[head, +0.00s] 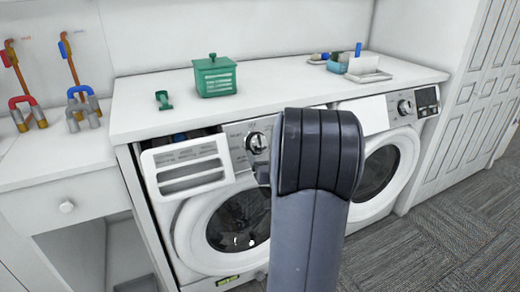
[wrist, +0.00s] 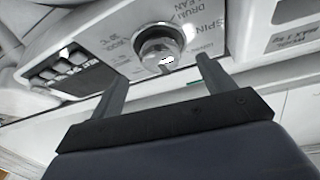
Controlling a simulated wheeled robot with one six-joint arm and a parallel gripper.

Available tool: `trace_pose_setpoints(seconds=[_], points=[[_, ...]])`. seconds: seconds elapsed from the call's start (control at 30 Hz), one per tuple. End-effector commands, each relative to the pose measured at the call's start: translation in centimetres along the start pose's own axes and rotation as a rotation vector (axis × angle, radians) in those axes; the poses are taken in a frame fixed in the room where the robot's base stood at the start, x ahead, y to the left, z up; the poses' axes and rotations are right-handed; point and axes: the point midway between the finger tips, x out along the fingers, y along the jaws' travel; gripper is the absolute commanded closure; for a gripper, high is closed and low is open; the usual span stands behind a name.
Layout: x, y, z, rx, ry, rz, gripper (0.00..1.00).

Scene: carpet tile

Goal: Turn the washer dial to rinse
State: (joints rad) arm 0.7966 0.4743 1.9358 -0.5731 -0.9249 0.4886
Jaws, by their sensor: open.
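The left machine, the washer (head: 186,232), has a silver round dial (head: 256,142) on its front panel. In the wrist view the dial (wrist: 158,48) is a glossy silver knob with printed words around it, "SPIN" and "DRUM CLEAN" among them. I cannot make out a rinse mark or which mark the dial points to. My gripper (wrist: 162,72) is open, its two fingers pointing toward the panel. In the picture the dial lies between and just beyond the fingertips, with no clear contact. In the head view my arm hides most of the gripper.
The washer's detergent drawer (head: 187,166) is pulled out left of the dial. A second machine (head: 385,163) with its own dial (head: 404,107) stands at right. A green lidded box (head: 214,77) and small items sit on the counter (head: 280,85). Carpet (head: 440,245) at front right is clear.

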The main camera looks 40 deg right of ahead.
Motion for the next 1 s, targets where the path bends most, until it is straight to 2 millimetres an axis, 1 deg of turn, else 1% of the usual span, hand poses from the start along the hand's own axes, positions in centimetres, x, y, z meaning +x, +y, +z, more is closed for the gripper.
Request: trace_pose_setpoints(seconds=[0.03,0.1,0.3,0.43,0.67,0.77,1.0], points=[[1.0,-0.1,0.0,-0.001,0.001,-0.002,0.23],[2.1,-0.1,0.0,0.0,-0.001,-0.002,0.23],[4.2,0.0,0.0,0.0,-0.001,0.0,0.23],[4.8,0.0,0.0,0.0,0.0,0.0,0.23],[4.8,0.0,0.0,0.0,-0.001,0.0,0.23],[4.8,0.0,0.0,0.0,-0.001,0.001,0.3],[4.8,0.0,0.0,0.0,-0.001,0.001,0.49]])
